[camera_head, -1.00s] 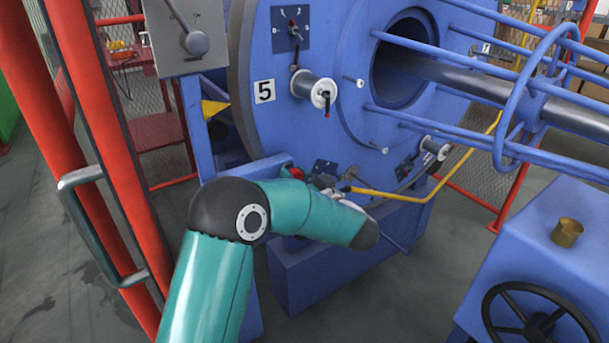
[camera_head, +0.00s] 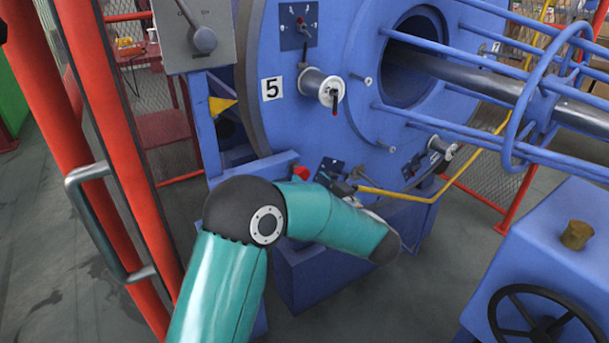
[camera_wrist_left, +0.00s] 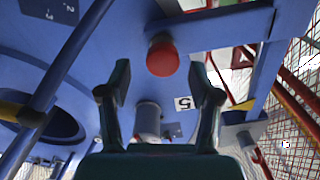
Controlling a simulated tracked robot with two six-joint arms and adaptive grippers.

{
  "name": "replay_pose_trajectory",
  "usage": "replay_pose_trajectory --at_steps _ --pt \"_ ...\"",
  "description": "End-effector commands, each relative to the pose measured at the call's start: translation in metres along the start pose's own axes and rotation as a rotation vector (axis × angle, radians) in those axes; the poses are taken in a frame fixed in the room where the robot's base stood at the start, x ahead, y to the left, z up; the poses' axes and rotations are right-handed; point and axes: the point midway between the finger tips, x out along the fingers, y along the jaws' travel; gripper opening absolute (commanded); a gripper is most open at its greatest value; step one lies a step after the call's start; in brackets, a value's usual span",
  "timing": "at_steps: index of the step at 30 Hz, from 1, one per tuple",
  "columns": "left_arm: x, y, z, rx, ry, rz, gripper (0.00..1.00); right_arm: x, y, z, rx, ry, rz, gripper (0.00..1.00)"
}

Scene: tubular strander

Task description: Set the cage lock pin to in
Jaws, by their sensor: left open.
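The cage lock pin appears to be the red round knob (camera_head: 301,173) low on the blue frame beside the big blue cage disc. In the left wrist view the red knob (camera_wrist_left: 162,57) is large, ahead of the fingers and roughly centred between them. My left gripper (camera_head: 332,180) is just right of the knob in the head view, partly hidden behind my teal arm. In the left wrist view its two fingers (camera_wrist_left: 160,85) are spread with nothing between them. My right gripper is out of view.
A bobbin (camera_head: 321,86) sits on the disc near the number 5 plate (camera_head: 271,89). A yellow bent rod (camera_head: 430,192) runs right of the gripper. Red posts with a grey handle (camera_head: 85,175) stand left. A blue housing with a black handwheel (camera_head: 540,318) stands lower right.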

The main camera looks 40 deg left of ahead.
Motion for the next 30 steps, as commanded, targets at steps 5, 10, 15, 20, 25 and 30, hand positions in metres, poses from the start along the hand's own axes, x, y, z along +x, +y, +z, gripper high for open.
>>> replay_pose_trajectory --at_steps 5,10,15,20,25,30 --pt "-0.038 0.002 0.000 0.000 0.001 0.005 0.63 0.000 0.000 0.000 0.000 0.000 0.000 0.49" --pt "-0.065 0.002 0.000 0.000 0.001 0.002 0.63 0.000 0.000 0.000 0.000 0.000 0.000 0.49" --pt "-0.078 0.002 0.001 0.000 0.000 0.000 0.63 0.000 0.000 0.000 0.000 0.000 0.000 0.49" --pt "-0.080 0.001 0.001 0.000 0.000 0.000 0.63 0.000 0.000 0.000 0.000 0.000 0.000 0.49" --pt "-0.080 0.001 0.001 0.000 0.000 0.000 0.63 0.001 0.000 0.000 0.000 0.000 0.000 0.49" --pt "-0.074 0.001 0.001 0.000 -0.001 -0.002 0.63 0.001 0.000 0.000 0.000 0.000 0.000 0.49"
